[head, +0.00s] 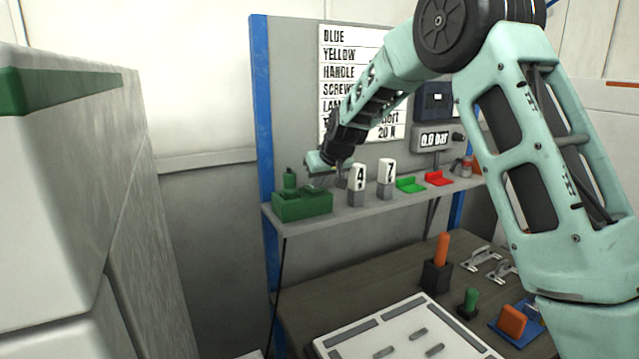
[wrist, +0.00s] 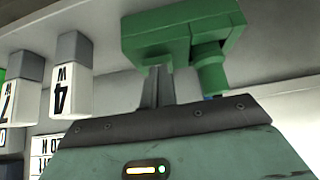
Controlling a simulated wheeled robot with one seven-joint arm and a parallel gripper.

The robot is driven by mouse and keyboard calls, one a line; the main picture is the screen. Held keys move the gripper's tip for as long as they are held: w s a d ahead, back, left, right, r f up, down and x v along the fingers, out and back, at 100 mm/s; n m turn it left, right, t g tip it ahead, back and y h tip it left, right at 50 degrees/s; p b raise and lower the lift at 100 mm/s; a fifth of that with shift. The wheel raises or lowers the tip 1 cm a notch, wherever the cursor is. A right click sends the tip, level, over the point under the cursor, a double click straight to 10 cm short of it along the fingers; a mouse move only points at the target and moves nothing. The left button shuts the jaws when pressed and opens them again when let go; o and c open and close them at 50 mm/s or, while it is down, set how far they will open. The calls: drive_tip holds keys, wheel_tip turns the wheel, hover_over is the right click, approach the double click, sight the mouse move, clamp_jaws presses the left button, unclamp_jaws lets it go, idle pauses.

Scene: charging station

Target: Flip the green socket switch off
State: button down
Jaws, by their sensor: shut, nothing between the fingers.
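The green socket box (head: 302,207) sits at the left end of the grey shelf, with a green cylindrical plug (head: 290,180) upright on it. The wrist view shows the box (wrist: 170,30) upside down, with the plug (wrist: 210,70) on its right. My gripper (head: 320,182) is at the box's top, beside the plug. In the wrist view its fingers (wrist: 158,72) are together and empty, with their tips at or very near the box. The switch itself is not discernible; the fingers cover part of the box, so I cannot tell its position or whether they touch it.
White-and-grey blocks marked 4 (head: 357,184) and 7 (head: 386,178) stand right of the box on the shelf (head: 330,220). Green (head: 410,185) and red (head: 439,178) holders lie farther right. A sign board (head: 345,60) stands behind. The workbench (head: 400,280) below holds several fixtures.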

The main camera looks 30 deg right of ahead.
drive_tip(key=f+b, duration=0.1)
drive_tip(key=b, duration=0.3)
drive_tip(key=shift+s+f+t, duration=0.15)
drive_tip(key=shift+f+t, duration=0.2)
drive_tip(key=shift+t, duration=0.05)
drive_tip(key=shift+r, duration=0.4)
drive_tip(key=shift+r+p, duration=0.1)
drive_tip(key=shift+p, duration=0.2)
drive_tip(key=shift+r+p, duration=0.4)
drive_tip(key=shift+r, duration=0.25)
drive_tip(key=b+v, duration=0.1)
drive_tip(key=v, duration=1.2)
drive_tip(key=shift+r, duration=0.15)
